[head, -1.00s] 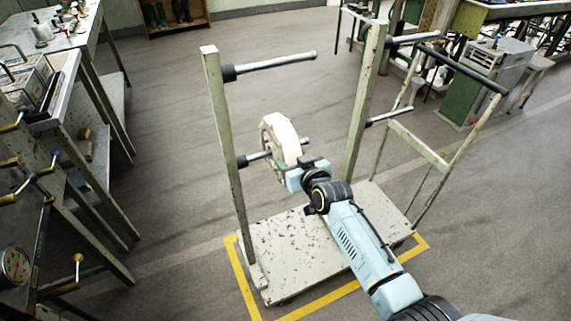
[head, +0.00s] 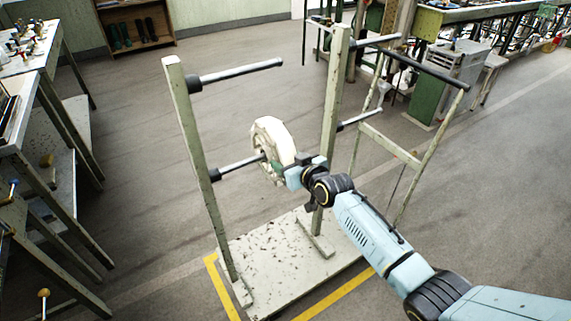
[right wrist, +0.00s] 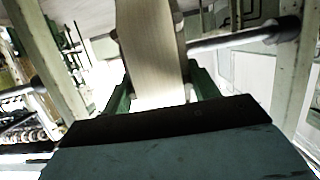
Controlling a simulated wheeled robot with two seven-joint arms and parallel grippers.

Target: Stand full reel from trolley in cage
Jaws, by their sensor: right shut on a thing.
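The full reel (head: 273,140) is a cream-white wound disc, upright, at the lower left peg (head: 243,163) of the trolley. My right gripper (head: 292,176) is shut on the reel's near lower side. In the right wrist view the reel's pale rim (right wrist: 152,55) stands between the green fingers (right wrist: 160,92). The peg meets the reel's left face in the head view, and no peg tip shows beyond it. I cannot tell whether the peg's end is still inside the reel. The trolley (head: 277,260) has two pale posts and a speckled base. My left gripper and the cage are not visible.
Three other trolley pegs are bare, among them the upper left one (head: 240,73). The right post (head: 331,120) stands close to the reel and my arm. A work table (head: 50,145) is at left, a grey-green machine (head: 445,80) at back right. Floor behind the trolley is clear.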

